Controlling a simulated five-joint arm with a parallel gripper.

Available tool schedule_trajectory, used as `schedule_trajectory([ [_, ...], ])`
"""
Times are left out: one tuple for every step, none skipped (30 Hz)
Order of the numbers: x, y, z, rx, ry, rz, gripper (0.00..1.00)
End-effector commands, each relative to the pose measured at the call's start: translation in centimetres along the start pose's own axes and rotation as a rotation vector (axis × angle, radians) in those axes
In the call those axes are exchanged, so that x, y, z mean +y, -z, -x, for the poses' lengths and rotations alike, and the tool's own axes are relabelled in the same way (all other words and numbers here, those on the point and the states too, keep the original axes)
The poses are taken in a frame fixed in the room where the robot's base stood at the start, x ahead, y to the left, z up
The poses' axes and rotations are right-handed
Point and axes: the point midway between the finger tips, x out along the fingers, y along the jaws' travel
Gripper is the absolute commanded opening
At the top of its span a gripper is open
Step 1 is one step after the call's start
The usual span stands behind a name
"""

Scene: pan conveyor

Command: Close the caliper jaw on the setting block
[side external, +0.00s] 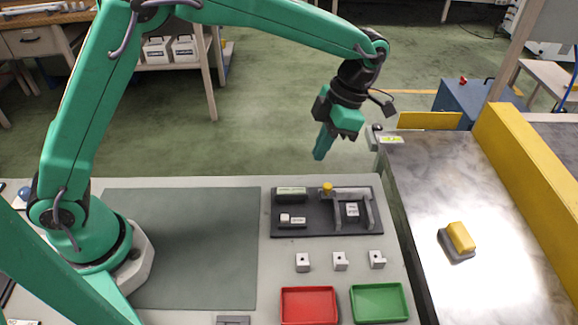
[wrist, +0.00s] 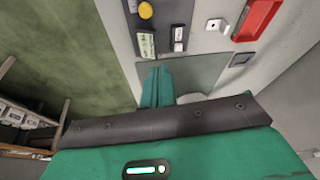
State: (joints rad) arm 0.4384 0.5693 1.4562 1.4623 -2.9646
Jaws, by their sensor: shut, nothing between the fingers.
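A grey caliper (side external: 352,194) lies on a dark board (side external: 305,230) at the back right of the bench, with two jaws pointing toward the front. A small block with a white label (side external: 352,210) sits between the jaws; it looks like the setting block, and I cannot tell whether either jaw touches it. A yellow knob (side external: 327,188) stands at the caliper's left end; it also shows at the top of the wrist view (wrist: 145,10). My gripper (side external: 320,156) is shut and empty, pointing down in the air above and behind the board.
A labelled dark block (side external: 291,194) and a small white piece (side external: 285,218) share the board. Several grey brackets (side external: 340,261), a red tray (side external: 309,305) and a green tray (side external: 379,303) stand in front. A conveyor (side external: 420,200) carries a yellow-topped item (side external: 460,237). The green mat (side external: 190,245) is clear.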

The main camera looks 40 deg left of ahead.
Motion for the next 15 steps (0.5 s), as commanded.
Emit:
schedule_trajectory([
  [0.0, 0.0, -0.2, 0.002, 0.001, 0.000, 0.00],
  [0.0, 0.1, -0.4, 0.002, 0.001, 0.000, 0.00],
  [0.1, 0.0, -0.7, 0.001, 0.001, 0.000, 0.00],
  [0.1, 0.0, -0.9, 0.001, 0.001, 0.000, 0.00],
  [0.1, 0.0, -1.1, 0.001, 0.001, 0.000, 0.00],
  [0.1, 0.1, -1.5, 0.002, 0.001, 0.000, 0.00],
  [0.1, 0.1, -1.8, 0.002, 0.002, 0.000, 0.00],
  [0.2, 0.1, -2.1, 0.001, 0.002, 0.000, 0.00],
  [0.2, 0.1, -2.6, 0.002, 0.002, -0.001, 0.00],
  [0.2, 0.1, -3.1, 0.002, 0.002, -0.001, 0.00],
  [0.3, 0.1, -3.5, 0.002, 0.002, -0.001, 0.00],
  [0.3, 0.1, -4.1, 0.002, 0.003, -0.001, 0.00],
  [0.3, 0.1, -4.5, 0.002, 0.003, -0.001, 0.00],
  [0.3, 0.2, -5.0, 0.002, 0.003, -0.001, 0.00],
  [0.4, 0.1, -5.6, 0.002, 0.004, -0.001, 0.00],
])
